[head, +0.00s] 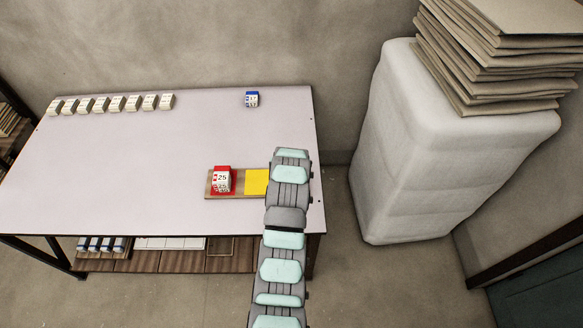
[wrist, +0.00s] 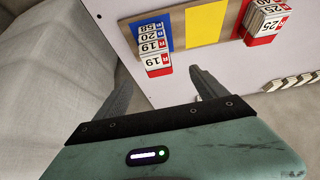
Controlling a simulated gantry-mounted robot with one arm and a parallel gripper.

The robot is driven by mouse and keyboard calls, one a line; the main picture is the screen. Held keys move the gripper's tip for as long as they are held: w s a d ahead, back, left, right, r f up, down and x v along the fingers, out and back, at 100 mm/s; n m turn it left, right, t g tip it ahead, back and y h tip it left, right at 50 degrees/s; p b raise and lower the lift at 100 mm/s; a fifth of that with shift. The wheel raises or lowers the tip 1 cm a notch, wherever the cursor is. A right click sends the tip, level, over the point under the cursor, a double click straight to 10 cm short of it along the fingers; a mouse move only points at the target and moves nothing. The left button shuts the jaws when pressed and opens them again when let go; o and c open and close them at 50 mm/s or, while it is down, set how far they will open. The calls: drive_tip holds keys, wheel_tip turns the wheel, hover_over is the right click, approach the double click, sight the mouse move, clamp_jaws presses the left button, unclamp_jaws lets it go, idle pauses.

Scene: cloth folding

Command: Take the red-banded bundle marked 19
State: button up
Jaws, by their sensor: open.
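In the wrist view, a white, red-edged bundle marked 19 (wrist: 154,60) shows upside down at the near end of a stepped group with faces reading 58, 20 and 19. The group stands by the blue square (wrist: 165,33) of the wooden tray (wrist: 178,17). My gripper (wrist: 163,80) is open and empty. Its fingers are spread to either side below the group, with the near bundle just ahead of the gap. I cannot tell whether they touch it. In the head view my arm hides the gripper and this group.
A red-banded bundle marked 25 (head: 222,179) stands on the tray's left end, beside a yellow square (head: 256,181). A blue-banded bundle (head: 252,99) and a row of white bundles (head: 111,103) stand at the table's back. A wrapped bale (head: 440,150) stands right of the table (head: 150,150).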

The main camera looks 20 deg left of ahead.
drive_tip(key=shift+x, duration=2.75)
drive_tip(key=shift+w+f, duration=0.45)
drive_tip(key=shift+f, duration=0.05)
drive_tip(key=shift+b+x, duration=0.5)
drive_tip(key=shift+x, duration=1.25)
drive_tip(key=shift+w+d, duration=0.1)
drive_tip(key=shift+c, duration=0.3)
drive_tip(key=c, duration=1.4)
drive_tip(key=shift+r, duration=0.15)
